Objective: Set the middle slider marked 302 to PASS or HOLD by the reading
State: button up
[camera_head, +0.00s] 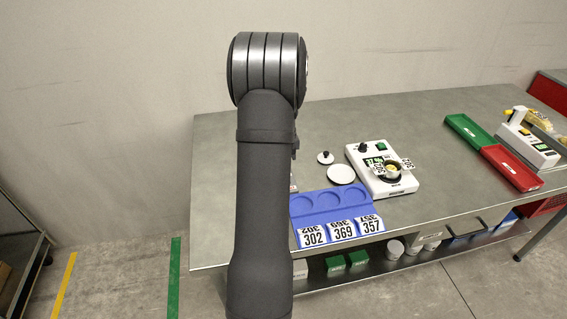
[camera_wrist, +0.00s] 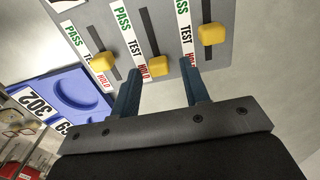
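In the wrist view a grey panel (camera_wrist: 222,70) carries three sliders with yellow knobs and strips marked PASS, TEST and HOLD. The middle knob (camera_wrist: 158,67) is at the HOLD end of its slot. The left knob (camera_wrist: 103,62) sits about TEST, and the right knob (camera_wrist: 210,34) is beside TEST. No 302 mark shows on the panel. My gripper (camera_wrist: 160,67) is open, its blue fingers either side of the middle knob in the picture; contact cannot be told. In the head view a white scale (camera_head: 398,187) has a green display (camera_head: 374,161), partly covered; its reading seems to start with 37.
A blue tray (camera_head: 302,202) with round wells, marked 302, 369 and 357, is on the steel table (camera_head: 240,180). Green (camera_head: 466,131) and red (camera_head: 510,168) trays are right. My arm hides the panel.

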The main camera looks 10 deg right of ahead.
notch_tip(320, 180, up, 18)
jog(key=shift+f, duration=0.25)
dwell(0.3)
notch_tip(320, 180, down, 17)
jog(key=shift+a+f, duration=0.1)
jog(key=shift+f, duration=0.1)
jog(key=shift+a, duration=0.4)
dwell(0.4)
